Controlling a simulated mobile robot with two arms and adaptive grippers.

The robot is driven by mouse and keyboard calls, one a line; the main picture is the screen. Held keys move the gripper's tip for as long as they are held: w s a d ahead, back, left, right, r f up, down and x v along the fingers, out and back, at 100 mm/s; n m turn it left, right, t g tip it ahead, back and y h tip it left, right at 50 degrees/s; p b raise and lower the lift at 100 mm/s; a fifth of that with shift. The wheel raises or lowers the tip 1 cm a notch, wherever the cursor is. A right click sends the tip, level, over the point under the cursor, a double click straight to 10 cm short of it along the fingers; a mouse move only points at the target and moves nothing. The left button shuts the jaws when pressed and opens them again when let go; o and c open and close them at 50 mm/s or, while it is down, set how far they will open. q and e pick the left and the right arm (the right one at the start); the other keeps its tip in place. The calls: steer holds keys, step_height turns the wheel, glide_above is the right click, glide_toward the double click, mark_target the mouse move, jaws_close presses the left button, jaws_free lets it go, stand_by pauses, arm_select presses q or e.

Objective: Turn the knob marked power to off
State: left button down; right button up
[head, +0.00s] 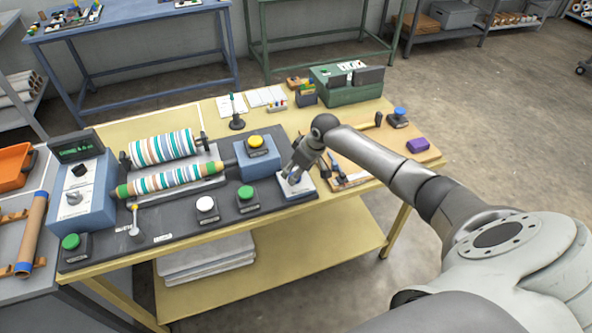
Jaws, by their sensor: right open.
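My right gripper (294,176) reaches down over a small blue-and-white control box (305,190) at the right end of the dark press base. The gripper and wrist cover most of that box's top, so any knob there is hidden. Whether the fingers touch it I cannot tell. A larger blue control box (97,213) at the left end has a black knob (79,169) and a grey knob (74,199) on a white plate. The labels are too small to read, so I cannot tell which knob is marked power. My left gripper is out of view.
Two striped rollers (162,148) lie across the press, beside a yellow button (255,142), a green button (245,193), a white button (205,204) and a small lever (134,221). Tools and a purple block (417,145) lie right of my gripper.

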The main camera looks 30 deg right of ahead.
steer(key=shift+x, duration=0.8)
steer(key=c, duration=1)
